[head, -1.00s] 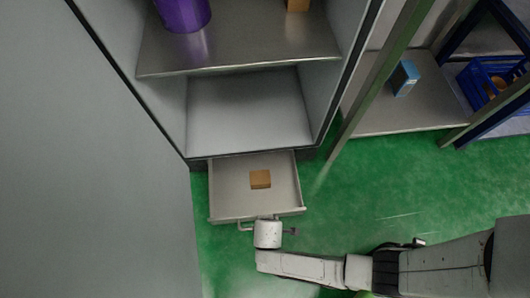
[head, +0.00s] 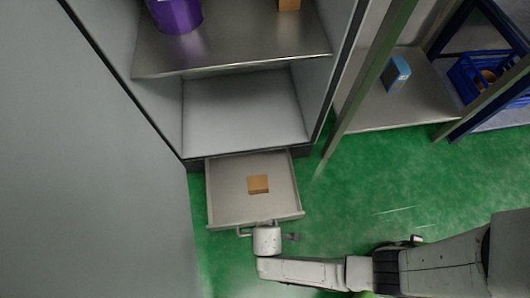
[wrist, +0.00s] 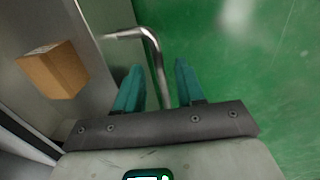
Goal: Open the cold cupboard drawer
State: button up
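The cold cupboard drawer (head: 225,207) is pulled out below the cupboard's lower opening in the head view. A small brown box (head: 258,184) lies in it and also shows in the wrist view (wrist: 60,72). My gripper (wrist: 158,72) is at the drawer's front. In the wrist view, the bent metal handle (wrist: 128,34) of the drawer runs between my two teal fingers. The fingers stand apart, with narrow gaps seen on both sides of the bar. In the head view, my wrist hides part of the handle (head: 243,233).
The cupboard's metal shelf (head: 235,55) holds a purple container (head: 178,14) and a brown box (head: 289,4). A rack at right holds a blue carton (head: 396,74) and a blue crate (head: 470,82). Green floor (head: 365,185) is clear right of the drawer. A grey panel (head: 95,170) stands left.

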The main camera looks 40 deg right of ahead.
notch_tip(320, 180, up, 11)
jog(key=s+a+p, duration=0.1)
jog(key=p, duration=0.5)
jog(key=shift+s+a+f, duration=0.15)
jog(key=shift+s+f, duration=0.05)
jog(key=shift+s, duration=0.1)
